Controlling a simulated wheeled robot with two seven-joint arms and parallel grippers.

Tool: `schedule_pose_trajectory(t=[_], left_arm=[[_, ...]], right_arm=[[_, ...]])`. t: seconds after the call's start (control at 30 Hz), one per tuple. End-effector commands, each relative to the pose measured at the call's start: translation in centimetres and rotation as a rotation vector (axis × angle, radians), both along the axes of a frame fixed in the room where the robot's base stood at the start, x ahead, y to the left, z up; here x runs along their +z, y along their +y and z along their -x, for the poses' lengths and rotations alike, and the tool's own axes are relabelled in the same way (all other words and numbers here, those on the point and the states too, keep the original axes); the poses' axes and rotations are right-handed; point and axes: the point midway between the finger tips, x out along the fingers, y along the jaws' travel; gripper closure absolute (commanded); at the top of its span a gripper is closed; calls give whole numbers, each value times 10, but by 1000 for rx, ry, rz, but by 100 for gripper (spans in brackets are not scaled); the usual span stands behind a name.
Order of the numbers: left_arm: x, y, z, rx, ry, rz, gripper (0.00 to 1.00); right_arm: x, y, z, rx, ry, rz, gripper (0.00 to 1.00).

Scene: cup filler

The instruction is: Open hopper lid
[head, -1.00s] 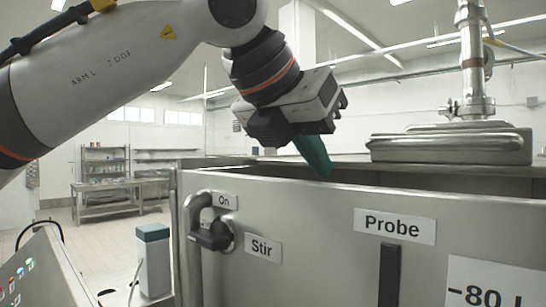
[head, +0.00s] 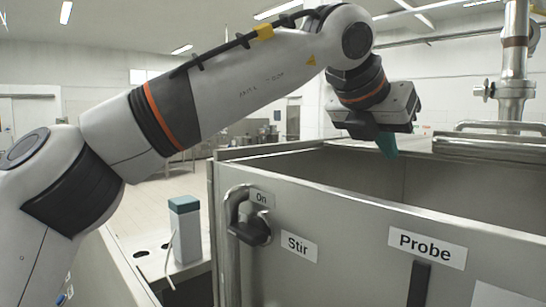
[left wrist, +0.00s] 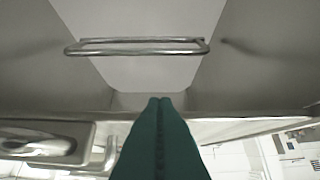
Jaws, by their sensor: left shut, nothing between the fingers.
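The hopper (head: 335,235) is a large steel box with labels "On", "Stir" and "Probe" on its front, and its top is open at the part I see. My left gripper (head: 388,147) has teal fingers pointing down over the opening, near the back rim. The left wrist view shows its fingers (left wrist: 160,103) pressed together with nothing between them. In that view a steel bar handle (left wrist: 137,47) runs across a pale panel, apart from the fingertips. I cannot tell whether this panel is the lid. My right gripper is not in view.
A steel cover with a handle (head: 490,147) and a vertical pipe (head: 514,60) stand at the back right. A white container with a teal top (head: 185,230) stands left of the hopper.

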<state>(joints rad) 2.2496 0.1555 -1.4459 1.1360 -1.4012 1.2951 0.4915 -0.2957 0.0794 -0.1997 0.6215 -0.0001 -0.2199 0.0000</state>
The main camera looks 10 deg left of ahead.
Motion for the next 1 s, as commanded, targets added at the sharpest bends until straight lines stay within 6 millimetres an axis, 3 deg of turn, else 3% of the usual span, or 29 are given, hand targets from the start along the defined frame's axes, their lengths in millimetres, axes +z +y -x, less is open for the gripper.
schedule_pose_trajectory(t=[0.27,0.73,1.0], left_arm=[[6,4,5,1,-2,1,100],[68,43,60,1,-2,2,100],[81,52,72,0,0,0,100]], right_arm=[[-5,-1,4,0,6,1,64],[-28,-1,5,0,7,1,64],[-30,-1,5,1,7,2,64]])
